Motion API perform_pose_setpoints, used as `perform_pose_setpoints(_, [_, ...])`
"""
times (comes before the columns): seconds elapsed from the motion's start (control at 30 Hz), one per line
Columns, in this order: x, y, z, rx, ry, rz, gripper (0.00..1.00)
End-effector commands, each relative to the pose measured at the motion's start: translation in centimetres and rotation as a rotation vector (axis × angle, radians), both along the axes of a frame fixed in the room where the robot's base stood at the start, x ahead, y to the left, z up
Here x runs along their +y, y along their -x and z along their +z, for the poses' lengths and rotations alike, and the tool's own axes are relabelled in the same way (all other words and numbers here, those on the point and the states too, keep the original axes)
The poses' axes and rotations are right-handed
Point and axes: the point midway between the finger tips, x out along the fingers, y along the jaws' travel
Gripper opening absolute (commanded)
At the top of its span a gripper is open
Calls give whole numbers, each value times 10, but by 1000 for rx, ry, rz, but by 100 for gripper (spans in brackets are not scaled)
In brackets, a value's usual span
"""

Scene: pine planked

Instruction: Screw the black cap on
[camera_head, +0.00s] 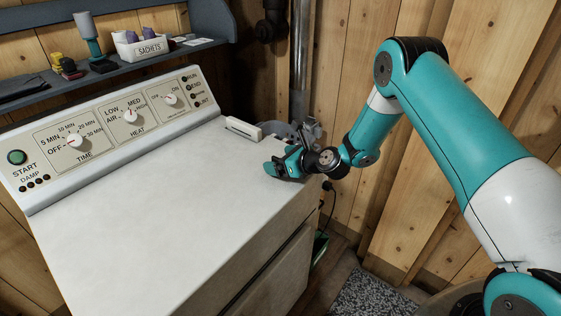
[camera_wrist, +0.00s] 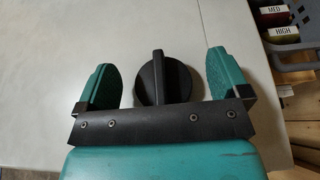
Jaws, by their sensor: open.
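The black cap (camera_wrist: 165,80) is round with a raised grip ridge across its face. In the wrist view it sits between the two teal fingers of my gripper (camera_wrist: 158,78), with a gap on both sides. My gripper is open and touches neither side of the cap as far as I can see. The near edge of the cap is hidden behind my gripper's dark bracket. In the head view my gripper (camera_head: 283,165) is low over the right end of the white machine top (camera_head: 140,205); I cannot make out the cap there.
A grey basket (camera_wrist: 262,18) with labelled items stands beyond the right finger. A pale bar-shaped object (camera_head: 243,128) lies near the back. The control panel (camera_head: 110,128) and shelf (camera_head: 120,68) are at the back left. The machine top's left and middle are clear.

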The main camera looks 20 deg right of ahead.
Motion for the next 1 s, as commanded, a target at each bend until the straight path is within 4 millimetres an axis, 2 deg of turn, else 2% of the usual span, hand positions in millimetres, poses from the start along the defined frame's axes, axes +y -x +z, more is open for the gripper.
perform_pose_setpoints(0.27, [3,-4,-2,1,-1,0,94])
perform_pose_setpoints(0.37, [3,-3,-2,1,-1,0,76])
perform_pose_setpoints(0.5, [3,-3,-2,1,-1,0,44])
perform_pose_setpoints(0.87, [3,-3,-1,-1,-1,0,42])
perform_pose_setpoints(1.0, [3,-4,4,-1,0,0,42])
